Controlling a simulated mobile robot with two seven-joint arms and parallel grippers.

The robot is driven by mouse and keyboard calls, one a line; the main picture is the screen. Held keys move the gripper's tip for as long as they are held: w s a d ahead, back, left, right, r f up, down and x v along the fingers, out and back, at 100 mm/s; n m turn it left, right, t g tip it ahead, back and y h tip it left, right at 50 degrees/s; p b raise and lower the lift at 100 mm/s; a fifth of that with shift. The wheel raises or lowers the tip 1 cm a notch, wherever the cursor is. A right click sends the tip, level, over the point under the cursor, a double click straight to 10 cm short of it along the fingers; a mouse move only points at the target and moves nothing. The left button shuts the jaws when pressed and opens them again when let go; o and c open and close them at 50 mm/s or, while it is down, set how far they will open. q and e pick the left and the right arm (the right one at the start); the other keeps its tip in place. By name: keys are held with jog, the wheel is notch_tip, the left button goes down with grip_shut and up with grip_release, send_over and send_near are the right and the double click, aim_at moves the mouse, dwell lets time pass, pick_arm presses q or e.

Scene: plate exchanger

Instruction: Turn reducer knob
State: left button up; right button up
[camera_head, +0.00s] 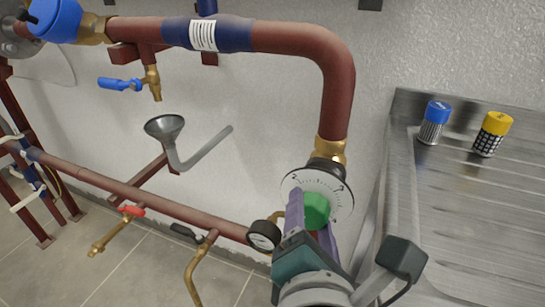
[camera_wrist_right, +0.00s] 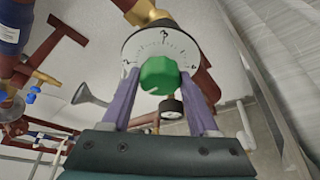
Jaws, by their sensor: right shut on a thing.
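The green reducer knob (camera_head: 316,208) sits in front of a white round dial (camera_head: 337,190) with black scale marks, below a brass fitting on the red pipe. In the right wrist view the knob (camera_wrist_right: 159,76) is in the middle, in front of the dial (camera_wrist_right: 160,42). My right gripper (camera_head: 309,212) comes up from below, with its two purple fingers on either side of the knob, shut on it. The fingers (camera_wrist_right: 157,82) also show in the right wrist view. The fingers cover part of the knob's sides. My left gripper is not in view.
A pressure gauge (camera_head: 263,236) stands just left of my right gripper. A metal table (camera_head: 480,220) at right holds a blue-capped jar (camera_head: 433,122) and a yellow-capped jar (camera_head: 491,134). A grey funnel (camera_head: 165,127) and a red pipe (camera_head: 130,193) are at left.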

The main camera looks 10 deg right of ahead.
jog(key=o, duration=1.4)
jog(key=shift+c, duration=0.2)
jog(key=p+v, duration=0.1)
jog(key=v, duration=0.9)
